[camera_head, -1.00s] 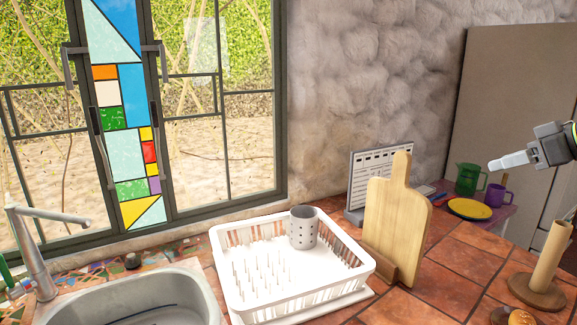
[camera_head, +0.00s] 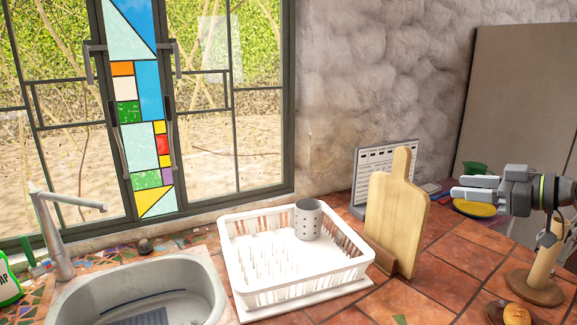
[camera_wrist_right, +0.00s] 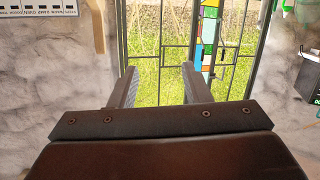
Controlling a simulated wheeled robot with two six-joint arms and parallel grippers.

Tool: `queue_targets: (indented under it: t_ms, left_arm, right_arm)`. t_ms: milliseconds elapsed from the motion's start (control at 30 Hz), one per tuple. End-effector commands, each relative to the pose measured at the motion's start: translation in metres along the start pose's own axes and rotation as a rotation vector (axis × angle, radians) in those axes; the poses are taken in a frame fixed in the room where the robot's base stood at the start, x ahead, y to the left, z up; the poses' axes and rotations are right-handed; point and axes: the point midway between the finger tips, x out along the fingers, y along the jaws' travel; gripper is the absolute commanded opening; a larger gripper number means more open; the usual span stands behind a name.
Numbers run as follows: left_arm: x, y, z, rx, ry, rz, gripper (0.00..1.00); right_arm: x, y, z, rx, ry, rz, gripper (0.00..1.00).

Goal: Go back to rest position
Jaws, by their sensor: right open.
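My right gripper (camera_head: 474,189) comes in from the right edge in the head view, pointing left above the right part of the counter. Its fingers are apart with nothing between them. In the right wrist view, the two dark fingers of the right gripper (camera_wrist_right: 160,88) stand apart, with the window (camera_wrist_right: 160,58) seen between them. In the head view the gripper is in front of the green cup (camera_head: 474,168) and yellow plate (camera_head: 475,208), partly hiding them. My left gripper is in neither view.
A white dish rack (camera_head: 300,284) with a grey utensil holder (camera_head: 308,219) stands mid-counter. A wooden cutting board (camera_head: 397,213) is upright beside it. A paper towel holder (camera_head: 534,290) and a bun (camera_head: 517,313) are at the right. The sink (camera_head: 75,300) is at the left.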

Motion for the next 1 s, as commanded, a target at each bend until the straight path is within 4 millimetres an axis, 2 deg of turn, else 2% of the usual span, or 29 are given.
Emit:
queue_targets:
  t_ms: [100, 233, 367, 533, 667, 767, 867, 1000]
  left_arm:
    - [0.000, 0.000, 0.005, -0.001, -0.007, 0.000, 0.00]
    - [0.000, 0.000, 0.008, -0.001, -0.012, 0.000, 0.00]
    - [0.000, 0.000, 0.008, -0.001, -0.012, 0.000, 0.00]
    - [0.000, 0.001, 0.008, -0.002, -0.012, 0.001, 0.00]
    - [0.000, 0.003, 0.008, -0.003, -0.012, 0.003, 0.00]
    - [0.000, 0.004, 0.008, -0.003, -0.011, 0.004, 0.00]
    - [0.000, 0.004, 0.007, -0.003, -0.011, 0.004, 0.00]
    - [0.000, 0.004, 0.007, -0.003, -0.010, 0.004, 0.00]
  right_arm:
    - [0.021, -0.021, 0.014, -0.028, 0.151, -0.017, 0.43]
    - [0.036, -0.041, 0.032, -0.039, 0.349, 0.049, 0.43]
    - [0.037, -0.049, 0.058, -0.015, 0.487, 0.211, 0.43]
    - [0.025, -0.053, 0.111, 0.061, 0.516, 0.503, 0.43]
    - [0.009, -0.061, 0.169, 0.141, 0.405, 0.731, 0.43]
    - [-0.006, -0.076, 0.220, 0.208, 0.247, 0.878, 0.43]
    - [-0.023, -0.103, 0.274, 0.277, 0.036, 0.979, 0.43]
    - [-0.047, -0.159, 0.342, 0.367, -0.307, 1.016, 0.43]
